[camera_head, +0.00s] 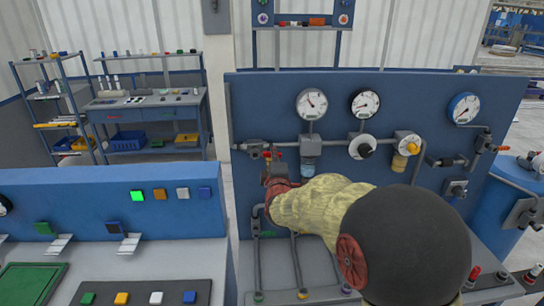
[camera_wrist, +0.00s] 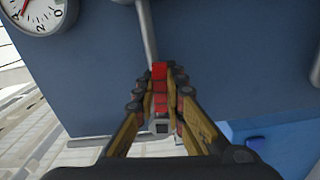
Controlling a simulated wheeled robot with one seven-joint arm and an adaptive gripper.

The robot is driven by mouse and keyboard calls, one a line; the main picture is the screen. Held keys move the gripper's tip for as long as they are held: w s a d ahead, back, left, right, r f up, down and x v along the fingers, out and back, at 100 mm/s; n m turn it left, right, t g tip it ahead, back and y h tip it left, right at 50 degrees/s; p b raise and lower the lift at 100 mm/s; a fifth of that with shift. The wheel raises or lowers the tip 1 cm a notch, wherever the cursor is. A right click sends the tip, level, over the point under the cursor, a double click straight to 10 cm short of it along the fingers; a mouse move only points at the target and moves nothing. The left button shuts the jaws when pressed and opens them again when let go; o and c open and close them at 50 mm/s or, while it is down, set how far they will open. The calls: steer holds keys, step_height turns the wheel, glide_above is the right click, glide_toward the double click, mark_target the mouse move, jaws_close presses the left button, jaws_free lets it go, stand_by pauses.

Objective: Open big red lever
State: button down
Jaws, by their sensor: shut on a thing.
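The red lever (camera_wrist: 159,72) shows in the middle of the wrist view, in front of the blue panel and below a grey pipe. My gripper (camera_wrist: 159,92) has its two fingers closed on either side of it, touching it. In the head view my arm reaches to the left part of the panel, and my gripper (camera_head: 274,174) is at the pipework there, mostly hidden behind my arm. A small red part (camera_head: 267,155) shows just above it; I cannot tell whether it is the same lever.
The blue panel (camera_head: 290,88) carries several gauges, pipes and valves. Another orange-red handle (camera_head: 501,148) sits at its right edge. A blue console (camera_head: 80,190) with coloured buttons stands at the left. A shelf and workbench (camera_head: 145,103) stand behind.

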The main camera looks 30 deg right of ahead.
steer(key=shift+r+n, duration=0.35)
steer(key=shift+n, duration=0.35)
steer(key=c, duration=1.8)
jaws_free()
steer(key=shift+c, duration=0.2)
steer(key=v, duration=1.2)
